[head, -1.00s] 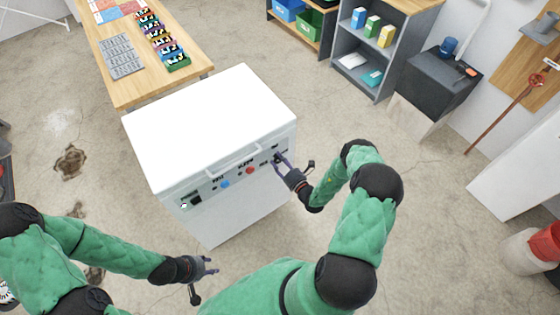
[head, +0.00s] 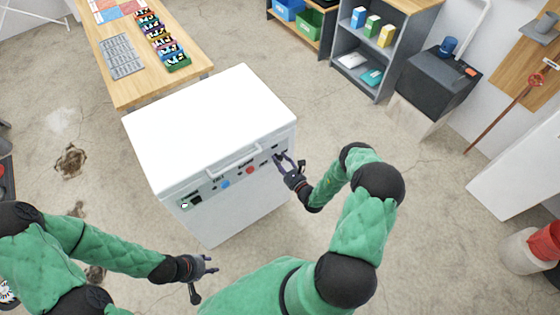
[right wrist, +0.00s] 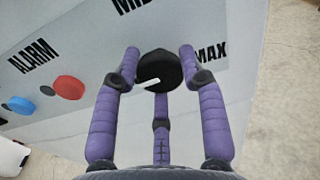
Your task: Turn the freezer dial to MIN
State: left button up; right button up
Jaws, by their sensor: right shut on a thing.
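The white chest freezer (head: 210,125) stands in the middle of the head view, with its control panel on the front face. In the right wrist view the round black dial (right wrist: 158,66) has a white pointer line aimed left and slightly down. MID is printed above it and MAX (right wrist: 211,53) to its right; no MIN label is visible. My right gripper (head: 288,160) is at the right end of the panel, its fingers shut around the dial, as the right wrist view (right wrist: 160,72) shows. My left gripper (head: 206,277) is open and empty, in front of the freezer and apart from it.
The panel also has a red button (head: 250,170), a blue button (head: 225,184) and a handle (head: 232,158) above. A wooden table (head: 130,88) with colourful items is behind left. Shelves (head: 372,55) stand behind right. Floor right of the freezer is open.

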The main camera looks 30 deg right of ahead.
jog(key=shift+w+d+r+n, duration=0.1)
jog(key=shift+d+r+n, duration=0.1)
jog(key=shift+n, duration=0.7)
jog(key=o, duration=1.1)
jog(key=shift+a, duration=0.1)
jog(key=shift+o, duration=0.2)
jog(key=shift+a, duration=0.1)
jog(key=shift+s+f, duration=0.1)
jog(key=shift+s, duration=0.2)
jog(key=s+d, duration=0.1)
jog(key=s, duration=1)
jog(key=shift+s, duration=0.25)
